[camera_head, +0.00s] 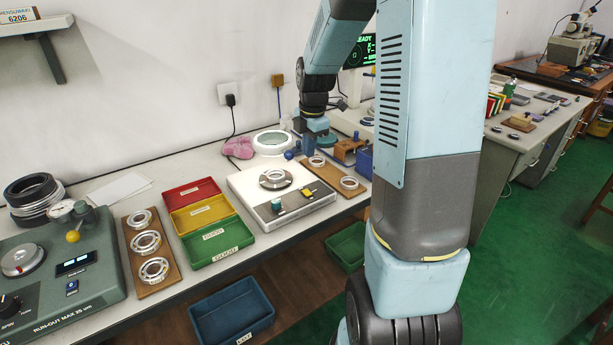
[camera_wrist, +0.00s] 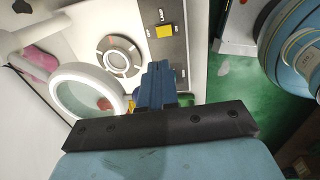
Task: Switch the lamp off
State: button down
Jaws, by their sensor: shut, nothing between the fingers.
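A round white ring lamp with a glass centre (camera_head: 272,142) is at the back of the bench; it also shows in the wrist view (camera_wrist: 112,93). In front of it is a bright white plate unit (camera_head: 246,189) with a metal ring on top.
Red, yellow and green trays (camera_head: 221,240) stand left of the plate. Boards with bearing rings lie on both sides (camera_head: 134,256). A run-out gauge (camera_head: 60,275) is at far left. A blue ball knob (camera_head: 289,155) and wooden stand (camera_head: 347,150) are near my gripper.

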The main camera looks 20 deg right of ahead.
aim_at(305, 191)
jog(key=f, duration=0.4)
jog(key=w+f, duration=0.1)
jog(key=f, duration=0.8)
jog(key=shift+w+a+f, duration=0.2)
jog(key=shift+w+f, duration=0.15)
jog(key=shift+f, duration=0.05)
